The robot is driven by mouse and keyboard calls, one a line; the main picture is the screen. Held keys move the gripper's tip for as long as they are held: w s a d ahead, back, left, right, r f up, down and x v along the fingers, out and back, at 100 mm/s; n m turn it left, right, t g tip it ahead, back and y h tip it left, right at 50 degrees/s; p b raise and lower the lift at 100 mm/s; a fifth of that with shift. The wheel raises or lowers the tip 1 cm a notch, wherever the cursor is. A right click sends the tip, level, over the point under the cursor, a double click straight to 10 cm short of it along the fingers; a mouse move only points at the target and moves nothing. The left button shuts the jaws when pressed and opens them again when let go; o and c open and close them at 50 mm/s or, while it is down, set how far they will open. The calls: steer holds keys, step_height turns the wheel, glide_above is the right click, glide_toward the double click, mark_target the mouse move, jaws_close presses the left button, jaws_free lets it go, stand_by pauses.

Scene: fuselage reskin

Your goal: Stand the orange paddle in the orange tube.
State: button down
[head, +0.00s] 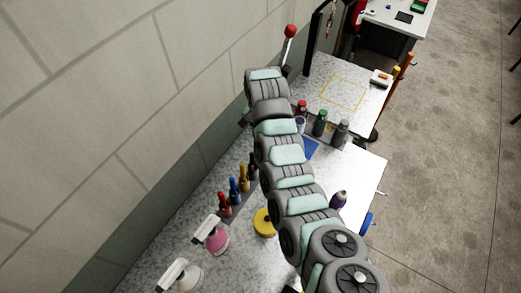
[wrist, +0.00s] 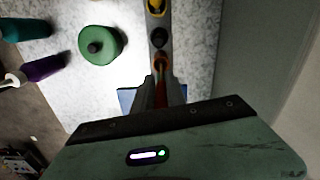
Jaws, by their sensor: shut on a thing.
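In the wrist view my gripper (wrist: 164,90) is shut on the orange paddle (wrist: 160,93), a thin orange-red strip between the fingers. The paddle's far end meets a small orange-brown round opening (wrist: 161,64), which looks like the orange tube, in line with the grey rack. I cannot tell whether the paddle's end is inside the tube or just above it.
The grey rack (wrist: 150,52) also holds a yellow item (wrist: 156,7) and a dark one (wrist: 157,38). A green round container (wrist: 101,45) stands beside it. The wall (head: 150,110) is close.

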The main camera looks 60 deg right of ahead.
step_height(320, 180, down, 7)
steer(key=p, duration=0.1)
stand_by(0.6)
steer(key=shift+f, duration=0.15)
steer(key=c, duration=1.4)
jaws_free()
steer(key=shift+o, duration=0.2)
step_height(320, 180, up, 12)
steer(key=shift+b, duration=0.3)
